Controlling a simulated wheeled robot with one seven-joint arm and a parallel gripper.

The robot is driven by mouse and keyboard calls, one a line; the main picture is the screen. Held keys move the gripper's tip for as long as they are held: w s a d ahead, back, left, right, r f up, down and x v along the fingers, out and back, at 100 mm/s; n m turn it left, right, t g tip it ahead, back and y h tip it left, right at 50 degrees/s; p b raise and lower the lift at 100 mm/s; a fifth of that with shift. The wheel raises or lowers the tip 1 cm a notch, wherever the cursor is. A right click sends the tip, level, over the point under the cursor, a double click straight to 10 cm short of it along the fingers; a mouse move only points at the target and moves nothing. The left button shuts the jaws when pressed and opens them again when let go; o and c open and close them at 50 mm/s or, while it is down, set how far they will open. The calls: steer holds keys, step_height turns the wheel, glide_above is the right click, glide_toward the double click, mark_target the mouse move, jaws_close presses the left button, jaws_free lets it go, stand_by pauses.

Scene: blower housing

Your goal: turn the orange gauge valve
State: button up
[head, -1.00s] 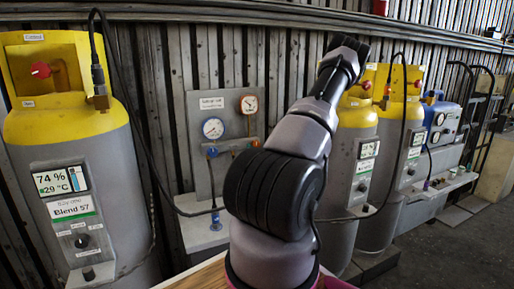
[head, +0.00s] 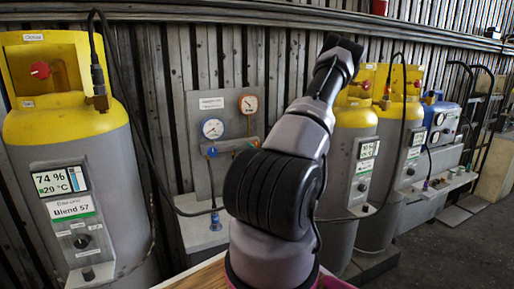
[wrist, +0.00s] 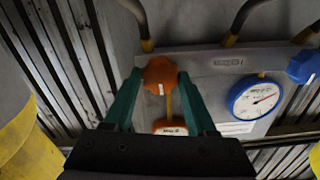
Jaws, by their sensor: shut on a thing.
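The orange gauge valve (wrist: 160,76) is a lobed knob with a white mark, in the upper middle of the wrist view. My gripper (wrist: 159,80) has its green fingers on either side of the knob and is shut on it. The knob's orange-rimmed gauge (wrist: 171,129) shows just below, partly hidden by my gripper. In the head view this gauge (head: 249,104) is at the panel's upper right. The orange valve (head: 254,143) is partly visible beside my arm. My fingers are hidden there.
A blue-rimmed gauge (wrist: 255,98) and a blue valve (wrist: 303,66) sit beside the orange pair on the grey panel (head: 231,172). A yellow-topped cylinder (head: 67,125) stands at left. More cylinders (head: 350,190) stand right of my arm. Hoses cross the area.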

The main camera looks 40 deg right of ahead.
steer(key=n, duration=0.4)
steer(key=shift+a+n, duration=0.1)
steer(key=shift+n, duration=0.3)
steer(key=n, duration=1.6)
steer(key=shift+a+f, duration=0.1)
steer(key=shift+f, duration=0.1)
steer(key=o, duration=1.4)
